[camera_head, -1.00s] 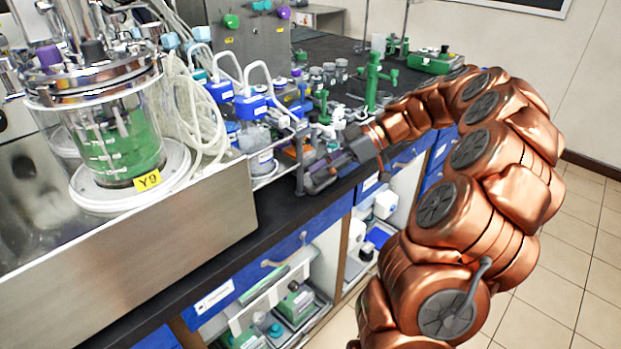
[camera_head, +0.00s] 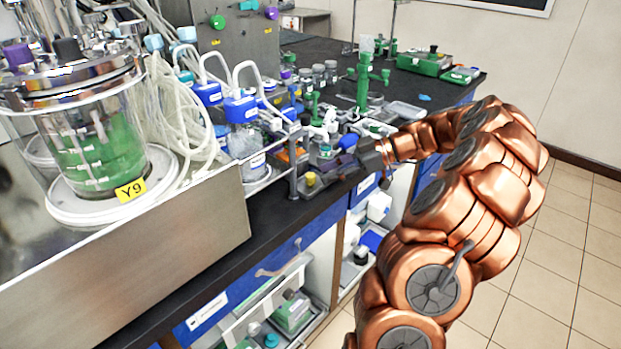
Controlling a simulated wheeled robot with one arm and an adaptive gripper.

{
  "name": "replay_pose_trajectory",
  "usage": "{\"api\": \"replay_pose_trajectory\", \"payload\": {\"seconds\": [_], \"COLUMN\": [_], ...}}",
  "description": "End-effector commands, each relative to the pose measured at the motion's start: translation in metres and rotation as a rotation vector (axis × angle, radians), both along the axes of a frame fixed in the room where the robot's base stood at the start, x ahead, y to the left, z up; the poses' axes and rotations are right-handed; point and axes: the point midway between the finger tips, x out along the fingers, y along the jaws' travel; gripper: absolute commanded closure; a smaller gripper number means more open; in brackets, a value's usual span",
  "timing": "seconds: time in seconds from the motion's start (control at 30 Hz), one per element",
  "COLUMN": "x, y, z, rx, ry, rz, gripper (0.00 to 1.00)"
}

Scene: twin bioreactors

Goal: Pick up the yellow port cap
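A small yellow cap (camera_head: 311,179) stands near the front edge of the black bench, right of the steel bioreactor housing. It appears to sit on a small grey holder, whose details are too small to make out. My gripper (camera_head: 345,164) is just to the right of the yellow cap, low over the bench edge and pointing left. It looks apart from the cap. Its dark fingers blend with the grey items behind them, so their opening and any contact are unclear.
A blue-topped item (camera_head: 348,141) is close beside my gripper. Bottles with blue caps and tubing (camera_head: 240,108) stand behind a metal rail left of it. A green stand (camera_head: 364,85) rises behind. The glass bioreactor marked Y9 (camera_head: 92,150) is at left.

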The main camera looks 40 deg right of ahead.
Motion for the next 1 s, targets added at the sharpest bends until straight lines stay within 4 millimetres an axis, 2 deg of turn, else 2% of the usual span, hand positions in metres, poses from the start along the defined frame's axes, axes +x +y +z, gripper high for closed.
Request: {"api": "replay_pose_trajectory", "payload": {"seconds": [0.1,0.3,0.6,0.9,1.0], "x": [0.009,0.018,0.02,0.02,0.02], "y": [0.014,0.029,0.031,0.031,0.031], "z": [0.0,-0.009,-0.01,-0.01,-0.01], "rx": [0.001,0.0,0.0,-0.001,0.0], "ry": [0.003,0.002,0.0,0.001,0.0], "rz": [0.004,0.002,0.001,0.001,0.001], "gripper": [0.62,0.62,0.62,0.93,0.93]}}
